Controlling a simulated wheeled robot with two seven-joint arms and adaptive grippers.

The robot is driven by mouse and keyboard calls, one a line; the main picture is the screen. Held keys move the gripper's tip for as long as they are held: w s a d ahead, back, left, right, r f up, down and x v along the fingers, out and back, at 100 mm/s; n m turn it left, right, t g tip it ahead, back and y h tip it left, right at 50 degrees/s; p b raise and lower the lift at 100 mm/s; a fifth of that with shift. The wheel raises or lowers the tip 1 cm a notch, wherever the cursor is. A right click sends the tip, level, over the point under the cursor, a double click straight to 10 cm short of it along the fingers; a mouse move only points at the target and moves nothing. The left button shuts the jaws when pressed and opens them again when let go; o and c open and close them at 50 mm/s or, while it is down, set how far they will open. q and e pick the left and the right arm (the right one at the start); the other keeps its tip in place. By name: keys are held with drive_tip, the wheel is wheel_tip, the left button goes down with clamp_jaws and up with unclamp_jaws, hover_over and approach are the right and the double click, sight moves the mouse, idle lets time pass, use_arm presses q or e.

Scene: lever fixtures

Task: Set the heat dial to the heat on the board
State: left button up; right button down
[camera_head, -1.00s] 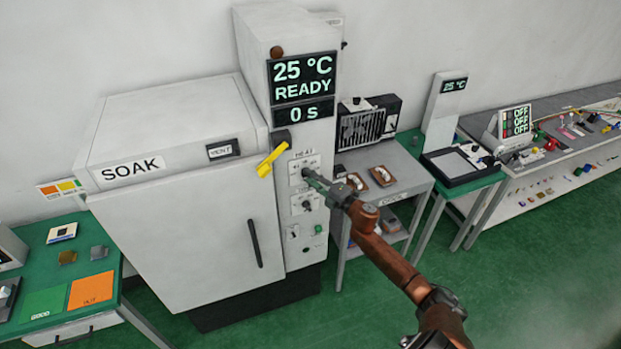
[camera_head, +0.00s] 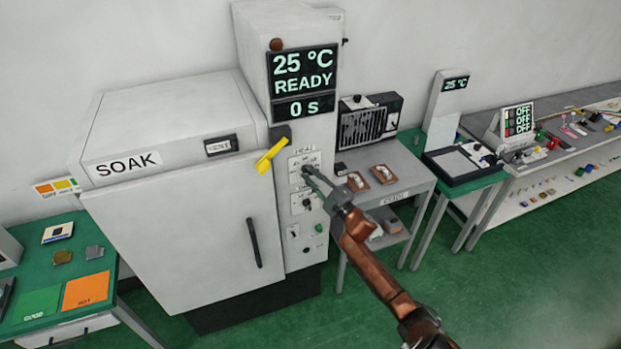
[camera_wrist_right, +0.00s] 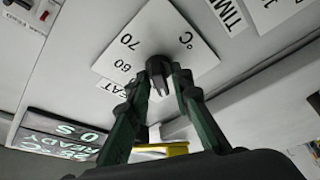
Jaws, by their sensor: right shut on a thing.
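The heat dial (camera_wrist_right: 157,66) is a small dark knob on a white plate (camera_wrist_right: 190,45) printed with 60, 70 and °C, upside down in the right wrist view. In the head view the heat plate (camera_head: 297,162) is on the oven's control column, below the display (camera_head: 302,82) reading 25 °C, READY, 0 s. My right gripper (camera_head: 309,173) is at this plate; in the wrist view its fingers (camera_wrist_right: 160,76) are shut on the dial, one on each side. The fingers hide part of the dial, and its exact setting cannot be read. My left gripper is out of view.
A yellow handle (camera_head: 271,156) juts out just left of the heat plate. Another knob plate (camera_head: 301,201) sits below it. The SOAK oven door (camera_head: 185,240) is closed. A grey cart (camera_head: 405,180) stands right of the oven. A small color-striped card (camera_head: 57,187) is on the left wall.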

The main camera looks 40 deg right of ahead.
drive_tip(key=shift+f+m+t+h+b, duration=0.15)
drive_tip(key=shift+m+t+h+b, duration=0.25)
drive_tip(key=shift+m, duration=1.4)
drive_tip(key=c, duration=2)
unclamp_jaws()
drive_tip(key=v, duration=1.2)
drive_tip(key=shift+a, duration=0.2)
drive_tip(key=shift+f, duration=0.15)
